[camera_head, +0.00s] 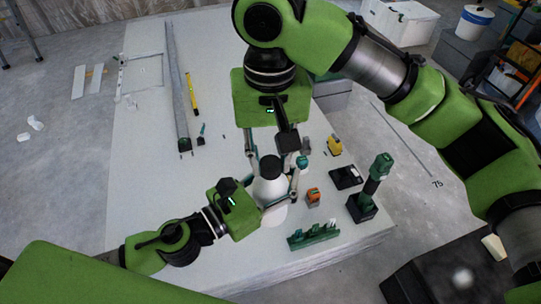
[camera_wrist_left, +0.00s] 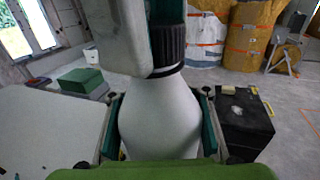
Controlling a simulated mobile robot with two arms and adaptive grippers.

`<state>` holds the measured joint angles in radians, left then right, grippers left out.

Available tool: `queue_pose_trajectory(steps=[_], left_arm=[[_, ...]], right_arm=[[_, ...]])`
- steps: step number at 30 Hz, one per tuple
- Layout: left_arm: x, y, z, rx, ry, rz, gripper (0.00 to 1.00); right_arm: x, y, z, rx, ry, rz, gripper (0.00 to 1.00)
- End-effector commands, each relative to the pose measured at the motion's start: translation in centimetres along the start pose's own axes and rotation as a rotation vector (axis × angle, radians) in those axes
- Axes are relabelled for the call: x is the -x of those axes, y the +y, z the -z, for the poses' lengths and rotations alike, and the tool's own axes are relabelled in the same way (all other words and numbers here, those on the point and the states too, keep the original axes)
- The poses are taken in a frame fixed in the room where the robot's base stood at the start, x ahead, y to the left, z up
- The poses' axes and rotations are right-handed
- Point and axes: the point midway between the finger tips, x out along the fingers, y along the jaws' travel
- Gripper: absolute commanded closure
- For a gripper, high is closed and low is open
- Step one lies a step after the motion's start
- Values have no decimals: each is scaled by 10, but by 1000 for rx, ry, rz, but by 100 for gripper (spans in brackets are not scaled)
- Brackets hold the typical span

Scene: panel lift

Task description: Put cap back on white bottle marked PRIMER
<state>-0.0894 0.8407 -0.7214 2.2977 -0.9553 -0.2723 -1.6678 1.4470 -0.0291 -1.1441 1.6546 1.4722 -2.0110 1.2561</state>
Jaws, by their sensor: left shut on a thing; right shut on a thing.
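The white bottle (camera_head: 270,188) stands upright over the white table, and its body fills the lower middle of the left wrist view (camera_wrist_left: 160,115). No marking on it can be read. My left gripper (camera_head: 266,200) is shut around its body from the left; its fingers show on both sides in the left wrist view. My right gripper (camera_head: 272,164) points down from above and is shut on the black ribbed cap (camera_wrist_left: 170,45). The cap is right at the bottle's neck, with a dark ring at its lower edge. I cannot tell whether it is seated.
An orange and dark item (camera_head: 313,196), a green rack (camera_head: 313,236), a green and black tool (camera_head: 372,187) and a yellow item (camera_head: 334,145) are right of the bottle. Long grey profile (camera_head: 177,90) lies at back left. The table's left part is largely clear.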

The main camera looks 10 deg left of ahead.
Motion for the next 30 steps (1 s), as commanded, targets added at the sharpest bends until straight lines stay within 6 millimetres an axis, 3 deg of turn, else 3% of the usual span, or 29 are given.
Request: queue_pose_trajectory(steps=[6,9,13,14,15,25,30], left_arm=[[0,-3,-2,-1,-3,6,100],[0,-3,-2,-1,-3,7,100],[0,-3,-2,-1,-3,7,100],[0,-3,-2,-1,-3,7,100],[0,-3,-2,-1,-3,7,100],[0,-1,-2,-1,-3,3,100],[0,-1,-2,-1,-3,2,100]], right_arm=[[0,1,2,-415,5,1,100],[0,1,2,-534,5,1,100],[0,1,2,-526,6,1,100],[0,1,2,-526,6,1,69],[0,1,2,-525,5,1,58],[1,0,1,-520,3,0,57],[18,1,2,-521,6,0,57]])
